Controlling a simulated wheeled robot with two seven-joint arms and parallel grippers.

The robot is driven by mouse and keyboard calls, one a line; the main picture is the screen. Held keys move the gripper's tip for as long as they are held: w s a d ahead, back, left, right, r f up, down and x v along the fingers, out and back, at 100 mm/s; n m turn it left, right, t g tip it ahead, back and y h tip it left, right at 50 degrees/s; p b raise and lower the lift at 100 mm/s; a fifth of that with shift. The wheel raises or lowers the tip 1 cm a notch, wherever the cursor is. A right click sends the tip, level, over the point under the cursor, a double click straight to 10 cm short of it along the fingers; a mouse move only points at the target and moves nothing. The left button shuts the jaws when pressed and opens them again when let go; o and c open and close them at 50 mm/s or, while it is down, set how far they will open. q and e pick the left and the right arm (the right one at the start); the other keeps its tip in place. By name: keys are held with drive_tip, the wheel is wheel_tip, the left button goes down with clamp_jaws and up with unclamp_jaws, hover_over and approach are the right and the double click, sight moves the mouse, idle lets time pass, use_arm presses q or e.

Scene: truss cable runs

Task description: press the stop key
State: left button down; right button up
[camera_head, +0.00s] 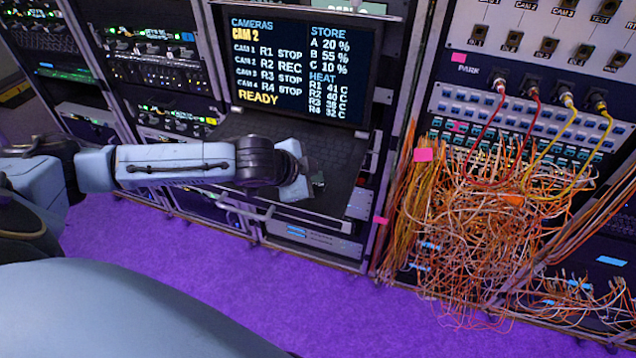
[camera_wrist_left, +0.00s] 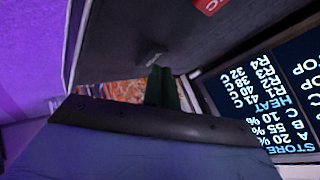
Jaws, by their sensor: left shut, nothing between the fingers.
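The pull-out keyboard (camera_head: 340,150) sits below the screen (camera_head: 297,70). Its dark panel fills the top of the left wrist view. My left gripper (camera_head: 318,180) is at the keyboard's front part; its dark green fingers (camera_wrist_left: 163,87) are shut and empty, close to a small grey piece (camera_wrist_left: 150,55) on the panel. I cannot tell whether they touch it. A red key (camera_wrist_left: 211,4) with a partly cut-off white mark shows at the wrist view's top edge; I cannot read it as stop. The screen lists CAM 2 as R2 REC, the others STOP, and READY. My right gripper is out of view.
Orange and yellow cables (camera_head: 490,225) hang in a tangle from the patch rack on the right. Red and yellow leads (camera_head: 535,100) loop above them. Equipment racks (camera_head: 160,80) stand on the left. The purple floor (camera_head: 240,290) in front is clear.

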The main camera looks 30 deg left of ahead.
use_arm(q)
drive_tip(key=shift+f, duration=0.45)
idle(0.5)
drive_tip(key=shift+r, duration=0.1)
drive_tip(key=shift+r+p, duration=0.8)
drive_tip(key=shift+p, duration=0.3)
wheel_tip(320, 180, up, 5)
drive_tip(key=p, duration=0.5)
drive_tip(key=shift+p, duration=0.4)
idle(1.1)
